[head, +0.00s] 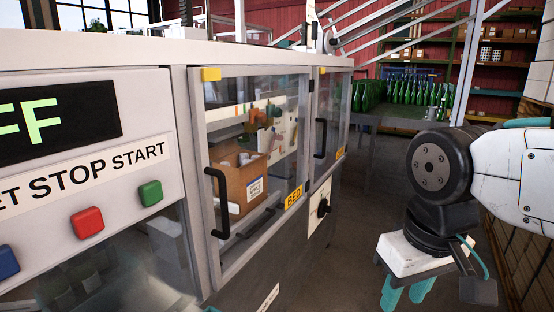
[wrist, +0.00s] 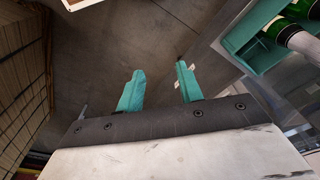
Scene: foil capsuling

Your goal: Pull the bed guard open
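The bed guard (head: 272,112) is a clear framed panel on the front of the machine, with a yellow BED label (head: 294,196) at its lower right. It looks shut. Its black bar handle (head: 217,203) is upright on the guard's left side. My gripper (head: 407,290) hangs at the right of the head view, well apart from the handle, with teal fingers pointing down. In the wrist view my gripper (wrist: 160,85) shows its two fingers spread with an empty gap over the floor. The handle is not in the wrist view.
A second guard (head: 329,115) with its own black handle (head: 320,138) stands further right. A control panel with red (head: 86,221) and green (head: 151,192) buttons is at left. Green bottles (head: 410,93) stand behind. A teal crate with bottles (wrist: 275,35) is at the wrist view's upper right.

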